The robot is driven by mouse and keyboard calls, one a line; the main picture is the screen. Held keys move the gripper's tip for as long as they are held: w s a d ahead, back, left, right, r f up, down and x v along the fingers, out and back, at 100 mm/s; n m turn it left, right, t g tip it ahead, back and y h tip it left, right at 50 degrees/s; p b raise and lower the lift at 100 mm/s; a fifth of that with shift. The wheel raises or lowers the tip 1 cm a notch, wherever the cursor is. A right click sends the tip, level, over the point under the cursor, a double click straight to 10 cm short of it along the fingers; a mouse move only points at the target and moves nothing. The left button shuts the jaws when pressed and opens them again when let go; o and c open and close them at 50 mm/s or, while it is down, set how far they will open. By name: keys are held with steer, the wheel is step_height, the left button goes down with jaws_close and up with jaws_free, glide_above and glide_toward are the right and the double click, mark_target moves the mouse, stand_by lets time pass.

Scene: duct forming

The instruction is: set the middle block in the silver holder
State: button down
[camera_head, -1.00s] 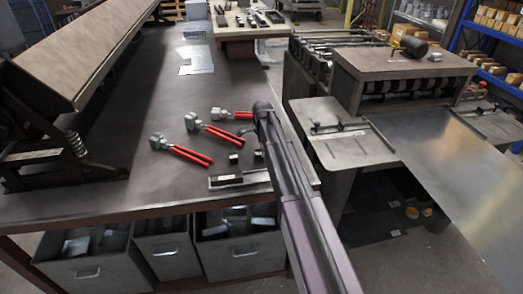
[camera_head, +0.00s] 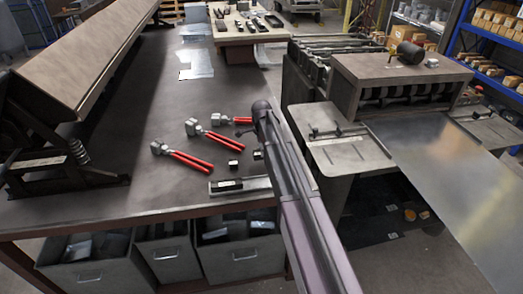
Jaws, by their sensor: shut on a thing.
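The silver holder (camera_head: 258,184) is a flat metal piece on the bench, left of my arm. A black block (camera_head: 226,186) lies on its left part. A small dark block (camera_head: 234,164) stands on the bench just behind the holder. Another small dark block (camera_head: 258,155) is to its right, close against the outline of my arm. Which block is the middle one I cannot tell. My arm reaches from the bottom right up to the bench, and its far end hides my gripper and whatever it holds.
Three red-handled tools (camera_head: 186,156) lie on the bench (camera_head: 110,205) behind the holder. A long forming machine (camera_head: 90,60) stands at the left. A grey machine with side plates (camera_head: 345,153) is to the right, across a gap. Grey bins (camera_head: 168,265) sit under the bench.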

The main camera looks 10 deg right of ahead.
steer(key=shift+r+p, duration=2.55)
steer(key=shift+r, duration=0.35)
